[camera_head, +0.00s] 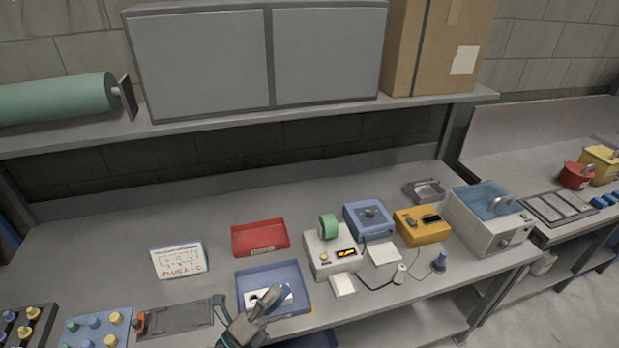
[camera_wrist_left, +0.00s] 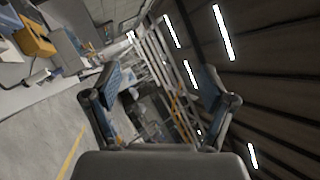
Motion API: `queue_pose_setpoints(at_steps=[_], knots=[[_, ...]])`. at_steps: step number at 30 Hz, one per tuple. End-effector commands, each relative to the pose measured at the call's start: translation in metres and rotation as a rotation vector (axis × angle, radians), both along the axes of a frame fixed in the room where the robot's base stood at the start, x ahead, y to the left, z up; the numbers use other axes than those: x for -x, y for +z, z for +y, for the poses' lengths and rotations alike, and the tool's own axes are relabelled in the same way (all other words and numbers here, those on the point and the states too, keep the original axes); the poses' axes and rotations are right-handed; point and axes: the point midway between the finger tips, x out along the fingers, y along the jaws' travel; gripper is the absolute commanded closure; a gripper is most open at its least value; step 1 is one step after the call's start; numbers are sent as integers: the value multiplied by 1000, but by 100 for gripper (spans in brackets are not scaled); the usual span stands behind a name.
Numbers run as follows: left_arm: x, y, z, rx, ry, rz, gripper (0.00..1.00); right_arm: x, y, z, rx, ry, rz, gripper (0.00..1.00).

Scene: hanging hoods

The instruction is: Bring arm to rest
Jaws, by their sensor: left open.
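My left gripper (camera_head: 245,312) shows at the bottom of the head view, in front of and partly over the blue tray (camera_head: 306,301). In the left wrist view my left gripper (camera_wrist_left: 160,95) has its two fingers spread wide with nothing between them. That view looks out past the bench toward the floor and ceiling lights. My right gripper does not show in either view.
A red tray (camera_head: 260,238), a white card (camera_head: 179,262) and several devices, among them a blue box (camera_head: 368,220) and a yellow box (camera_head: 422,226), stand on the bench. A grey shelf (camera_head: 240,117) hangs above. Bare bench lies at the back left.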

Motion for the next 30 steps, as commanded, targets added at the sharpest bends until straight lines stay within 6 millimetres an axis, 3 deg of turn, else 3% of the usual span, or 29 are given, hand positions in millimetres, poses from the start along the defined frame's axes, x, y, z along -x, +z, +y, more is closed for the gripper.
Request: queue_pose_setpoints(at_steps=[2, 5, 7, 9, 11, 12, 15, 18, 26, 30], knots=[[-17, -16, 41, 250, 138, 229, 17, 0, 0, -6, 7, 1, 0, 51], [-30, -67, 99, 544, 330, 552, 17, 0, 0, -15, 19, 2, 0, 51], [-24, -119, 132, 720, 462, 785, 17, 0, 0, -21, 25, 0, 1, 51], [-6, -171, 153, 857, 585, 1006, 17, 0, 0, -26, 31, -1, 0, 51], [16, -211, 164, 948, 678, 1178, 17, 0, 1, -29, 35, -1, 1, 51], [32, -234, 167, 994, 732, 1281, 17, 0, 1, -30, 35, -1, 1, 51], [73, -279, 169, 1076, 847, 1501, 17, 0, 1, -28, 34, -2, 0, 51], [112, -308, 164, 1121, 940, 1678, 17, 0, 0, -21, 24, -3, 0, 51], [207, -348, 141, 1163, 1137, 2061, 17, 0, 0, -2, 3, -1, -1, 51], [200, -394, 138, 1149, 1162, 2089, 17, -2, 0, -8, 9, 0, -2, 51]])
